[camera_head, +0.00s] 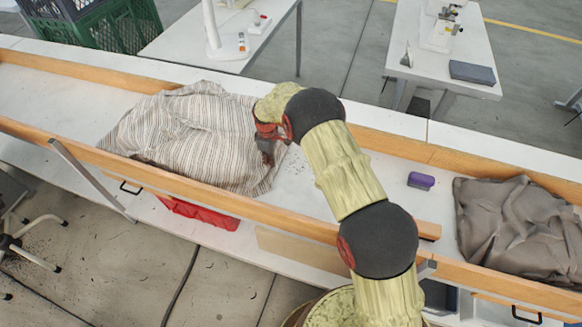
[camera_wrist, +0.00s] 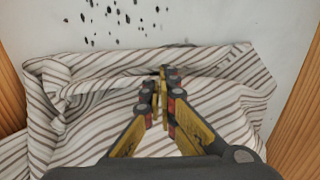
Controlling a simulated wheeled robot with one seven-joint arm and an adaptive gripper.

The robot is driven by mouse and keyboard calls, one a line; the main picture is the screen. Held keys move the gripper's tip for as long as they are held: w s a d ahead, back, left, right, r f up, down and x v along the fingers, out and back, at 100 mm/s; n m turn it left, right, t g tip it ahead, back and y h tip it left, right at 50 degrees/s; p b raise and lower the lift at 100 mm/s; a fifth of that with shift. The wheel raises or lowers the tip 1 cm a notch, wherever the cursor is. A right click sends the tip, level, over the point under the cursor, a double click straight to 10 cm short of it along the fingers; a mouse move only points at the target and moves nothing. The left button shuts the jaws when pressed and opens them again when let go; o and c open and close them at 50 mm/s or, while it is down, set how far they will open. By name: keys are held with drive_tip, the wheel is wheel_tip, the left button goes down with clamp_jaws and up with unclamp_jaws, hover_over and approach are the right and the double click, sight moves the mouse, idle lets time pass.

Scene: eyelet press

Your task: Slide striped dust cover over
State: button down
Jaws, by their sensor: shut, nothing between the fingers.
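The striped dust cover (camera_head: 190,130) is a cream cloth with dark stripes. It lies rumpled in the trough-like bench left of my arm, partly over the back rail and up to the front rail. My gripper (camera_head: 266,155) is at the cover's right part in the head view. In the wrist view the cover (camera_wrist: 80,130) spreads beneath my gripper (camera_wrist: 162,85), whose fingers are together near the cover's upper edge, with nothing between them. Whether the fingertips touch the cloth I cannot tell.
Dark specks (camera_wrist: 115,20) lie on the white surface beyond the cover. Wooden rails (camera_head: 150,155) border the bench. To the right are a purple block (camera_head: 421,181) and a crumpled grey-brown cloth (camera_head: 520,230). A red bin (camera_head: 200,212) sits below the front rail.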

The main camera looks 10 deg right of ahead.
drive_tip(key=w+a, duration=0.1)
drive_tip(key=a, duration=0.1)
drive_tip(key=w+a, duration=0.1)
drive_tip(key=a, duration=0.1)
drive_tip(key=w+a, duration=0.1)
drive_tip(key=a, duration=0.1)
drive_tip(key=shift+w+a, duration=0.1)
drive_tip(key=shift+a, duration=0.15)
